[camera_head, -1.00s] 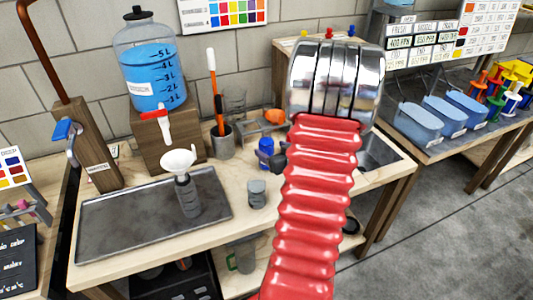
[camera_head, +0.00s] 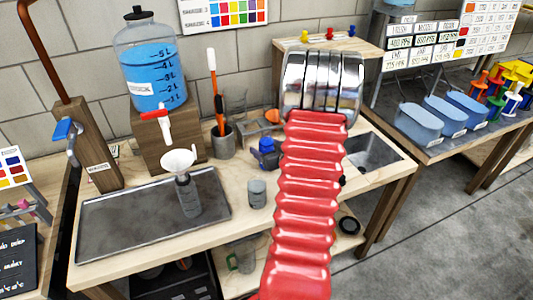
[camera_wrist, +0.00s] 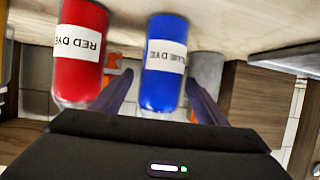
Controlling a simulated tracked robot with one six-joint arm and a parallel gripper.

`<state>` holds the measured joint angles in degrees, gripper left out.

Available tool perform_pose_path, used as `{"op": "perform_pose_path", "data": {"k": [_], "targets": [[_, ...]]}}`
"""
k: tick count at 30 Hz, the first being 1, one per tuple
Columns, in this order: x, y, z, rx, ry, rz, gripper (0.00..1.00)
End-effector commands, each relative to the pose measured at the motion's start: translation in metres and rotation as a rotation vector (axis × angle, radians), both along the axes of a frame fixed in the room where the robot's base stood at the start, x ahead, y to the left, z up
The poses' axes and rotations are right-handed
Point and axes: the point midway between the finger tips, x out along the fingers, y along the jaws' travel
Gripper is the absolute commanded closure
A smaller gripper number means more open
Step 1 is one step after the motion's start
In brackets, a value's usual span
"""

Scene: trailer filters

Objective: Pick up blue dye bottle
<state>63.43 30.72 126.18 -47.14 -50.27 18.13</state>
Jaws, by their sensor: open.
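In the head view the blue dye bottle (camera_head: 266,146) shows on the wooden counter just left of my red arm, which hides part of that area. The dark shape of my gripper (camera_head: 267,160) is close against it there.
A red dye bottle (camera_wrist: 82,50) stands left of the blue one, near the left finger. A grey cylinder (camera_wrist: 207,68) is close on the right. On the counter are a grey cup (camera_head: 257,193), a brush holder (camera_head: 222,142), a metal tray (camera_head: 115,225) and a sink (camera_head: 372,152).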

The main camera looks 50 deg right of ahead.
Motion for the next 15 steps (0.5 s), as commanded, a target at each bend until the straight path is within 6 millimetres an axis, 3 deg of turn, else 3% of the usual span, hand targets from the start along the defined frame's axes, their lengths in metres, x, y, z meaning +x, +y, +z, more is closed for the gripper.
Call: {"op": "perform_pose_path", "data": {"k": [9, 15], "targets": [[-0.0003, 0.0, 0.0001, 0.0, 0.0, 0.0, 0.32], [-0.0003, 0.0001, 0.0002, 0.0, 0.0, 0.0, 0.46]]}}
